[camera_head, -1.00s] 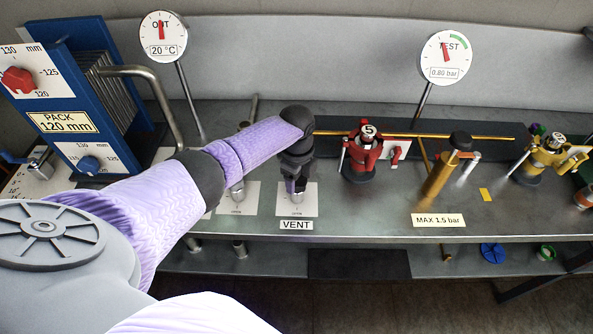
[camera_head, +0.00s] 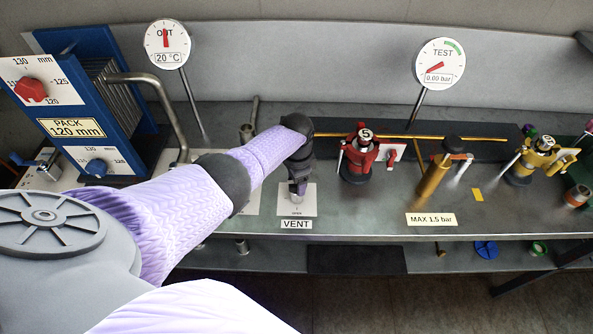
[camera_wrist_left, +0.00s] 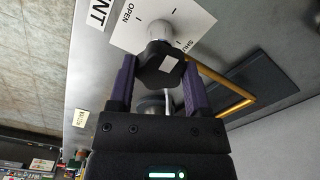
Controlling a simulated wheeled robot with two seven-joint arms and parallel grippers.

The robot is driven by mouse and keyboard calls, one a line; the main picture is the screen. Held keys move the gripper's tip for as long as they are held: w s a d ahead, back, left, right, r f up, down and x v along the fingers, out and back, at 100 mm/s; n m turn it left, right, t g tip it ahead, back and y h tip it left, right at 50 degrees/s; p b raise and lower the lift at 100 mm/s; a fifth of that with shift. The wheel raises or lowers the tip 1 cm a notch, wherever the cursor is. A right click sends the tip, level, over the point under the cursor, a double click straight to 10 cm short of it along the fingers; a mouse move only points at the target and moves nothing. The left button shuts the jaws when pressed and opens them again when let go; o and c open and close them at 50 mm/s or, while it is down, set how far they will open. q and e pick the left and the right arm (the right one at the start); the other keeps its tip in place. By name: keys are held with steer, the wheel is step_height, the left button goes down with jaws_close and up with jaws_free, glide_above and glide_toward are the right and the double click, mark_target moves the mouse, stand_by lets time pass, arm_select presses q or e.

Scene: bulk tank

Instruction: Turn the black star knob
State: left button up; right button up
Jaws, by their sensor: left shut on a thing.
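The black star knob (camera_wrist_left: 158,70) sits on a pale round fitting, over a white plate (camera_wrist_left: 150,22) marked OPEN and SHUT in the left wrist view. A small white mark shows on the knob. My left gripper (camera_head: 299,188) points down over the VENT plate (camera_head: 310,207) in the head view. Its two fingers stand on either side of the knob and are shut on it. In the head view the gripper and wrist hide the knob. My right gripper is not in view.
The TEST gauge (camera_head: 440,63) reads 0.00 bar. A red valve (camera_head: 358,160) stands just right of my left gripper, then a brass pump-like cylinder (camera_head: 437,175) and a yellow valve (camera_head: 535,160). A blue plate pack (camera_head: 92,100) stands left. The bench front right of VENT is mostly clear.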

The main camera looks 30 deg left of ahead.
arm_select(q)
steer(key=n, duration=0.3)
steer(key=shift+r+n+p, duration=0.1)
steer(key=shift+n+p, duration=0.2)
steer(key=shift+n, duration=0.1)
steer(key=n, duration=0.4)
steer(key=shift+d, duration=0.1)
steer(key=shift+n+p, duration=0.35)
steer(key=shift+n, duration=1.15)
steer(key=o, duration=1.1)
steer(key=shift+o, duration=0.9)
